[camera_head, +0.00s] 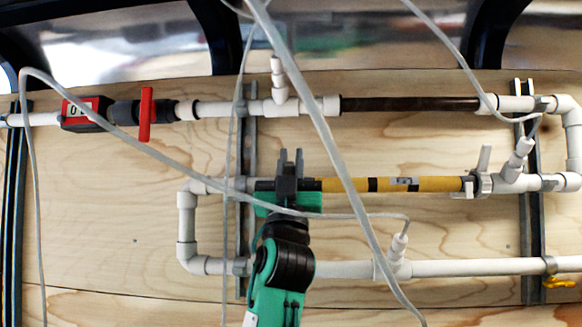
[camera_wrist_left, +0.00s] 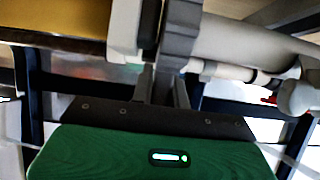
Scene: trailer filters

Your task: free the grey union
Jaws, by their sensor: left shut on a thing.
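The grey union (camera_wrist_left: 180,38) is a dark grey ribbed ring at the end of the yellow filter tube (camera_head: 420,184), seen close in the left wrist view. A light collar sits beside it, between it and the tube. My left gripper (camera_head: 291,162), with a green body, reaches up from below and is shut on the union at the tube's left end. In the head view the gripper hides most of the union. In the left wrist view the gripper fingers (camera_wrist_left: 163,88) meet the underside of the ring. My right gripper is out of view.
A light winged fitting (camera_head: 482,183) joins the tube's right end. A dark brown tube (camera_head: 410,104) and a red-handled valve (camera_head: 146,114) lie on the upper line. Loose grey hoses (camera_head: 322,130) cross in front. White pipe (camera_head: 460,267) runs below. Bare plywood (camera_head: 120,200) is at left.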

